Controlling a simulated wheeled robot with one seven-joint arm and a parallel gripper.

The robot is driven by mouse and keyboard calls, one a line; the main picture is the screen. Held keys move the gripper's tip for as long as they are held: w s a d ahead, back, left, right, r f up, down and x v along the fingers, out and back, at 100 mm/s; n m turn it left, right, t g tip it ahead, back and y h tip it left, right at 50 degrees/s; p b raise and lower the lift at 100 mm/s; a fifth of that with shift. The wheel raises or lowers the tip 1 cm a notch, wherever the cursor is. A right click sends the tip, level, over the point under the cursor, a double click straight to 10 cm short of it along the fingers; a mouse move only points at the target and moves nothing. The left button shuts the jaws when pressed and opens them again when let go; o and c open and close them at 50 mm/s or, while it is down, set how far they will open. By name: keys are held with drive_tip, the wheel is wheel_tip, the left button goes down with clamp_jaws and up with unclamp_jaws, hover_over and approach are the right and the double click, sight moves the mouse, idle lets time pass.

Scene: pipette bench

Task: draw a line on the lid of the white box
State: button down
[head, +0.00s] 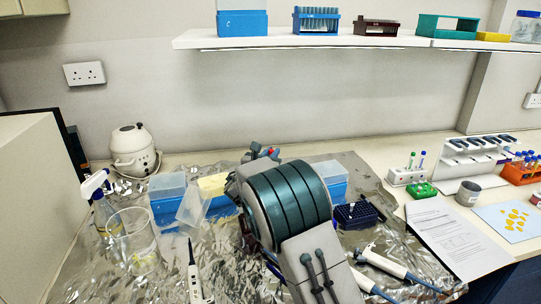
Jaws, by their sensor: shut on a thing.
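No box that is clearly the white box shows in the head view. A pale cream block (212,185) sits among blue boxes at the back of the foil, partly behind my arm; I cannot tell whether it is the box lid. My arm's large dark teal wrist section fills the middle of the view. My gripper's fingers and whatever they hold are hidden behind it. No pen and no drawn line can be seen.
Right are a dark rack (358,216), pipettes (385,265) and a paper sheet (450,235).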

drive_tip(key=shift+d+b, duration=0.35)
drive_tip(key=shift+b, duration=0.1)
idle(0.6)
drive_tip(key=shift+r, duration=0.1)
idle(0.7)
idle(0.4)
drive_tip(key=shift+r+p, duration=1.25)
drive_tip(key=shift+r, duration=1.3)
